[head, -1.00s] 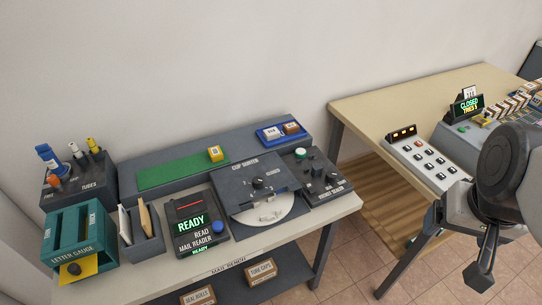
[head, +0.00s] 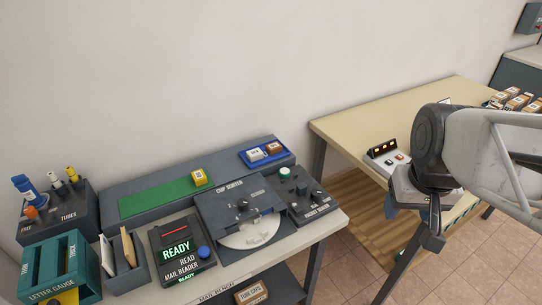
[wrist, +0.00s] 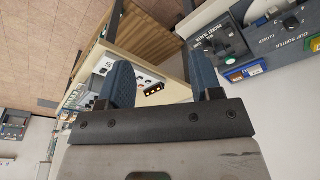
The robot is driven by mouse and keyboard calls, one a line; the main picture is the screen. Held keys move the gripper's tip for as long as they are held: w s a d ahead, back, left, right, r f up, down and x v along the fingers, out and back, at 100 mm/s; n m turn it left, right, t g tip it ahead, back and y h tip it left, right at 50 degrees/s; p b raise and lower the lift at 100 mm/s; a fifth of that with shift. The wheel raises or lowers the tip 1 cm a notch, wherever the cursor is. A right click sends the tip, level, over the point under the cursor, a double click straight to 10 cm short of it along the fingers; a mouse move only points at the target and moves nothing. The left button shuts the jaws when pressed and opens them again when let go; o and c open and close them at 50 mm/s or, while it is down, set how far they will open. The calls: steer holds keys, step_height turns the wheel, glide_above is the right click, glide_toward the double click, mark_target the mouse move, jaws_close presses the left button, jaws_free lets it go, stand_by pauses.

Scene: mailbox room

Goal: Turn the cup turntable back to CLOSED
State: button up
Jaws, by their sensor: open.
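The cup sorter (head: 232,190) is a dark box on the mail bench. A dark knob (head: 243,205) stands on its top, and a pale round turntable (head: 248,237) shows in a cutout at its front. The turntable's setting is too small to read in the head view. In the wrist view part of the cup sorter (wrist: 284,47) shows at the upper right, with lettering beside its knob. My gripper (head: 432,235) hangs well to the right of the sorter, before the right-hand table. In the wrist view my gripper (wrist: 164,82) has its fingers wide apart with nothing between them.
The right seal device (head: 300,190) adjoins the sorter on the right, and the mail reader (head: 176,245) on the left. A blue tray (head: 246,160) with small blocks stands behind. A gap of floor separates the bench from the wooden table (head: 365,115).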

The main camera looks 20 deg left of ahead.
steer(key=w+a+f+n, duration=0.2)
steer(key=w+a, duration=0.4)
steer(key=a, duration=0.2)
steer(key=n+g, duration=0.2)
steer(key=n, duration=0.5)
glide_above(243, 202)
steer(key=f, duration=1.2)
steer(key=shift+d+f, duration=0.3)
steer(key=shift+s+a+f, duration=0.1)
steer(key=shift+a+f, duration=0.15)
steer(key=shift+a, duration=0.15)
steer(key=shift+f, duration=0.1)
steer(key=shift+f, duration=3.8)
jaws_close()
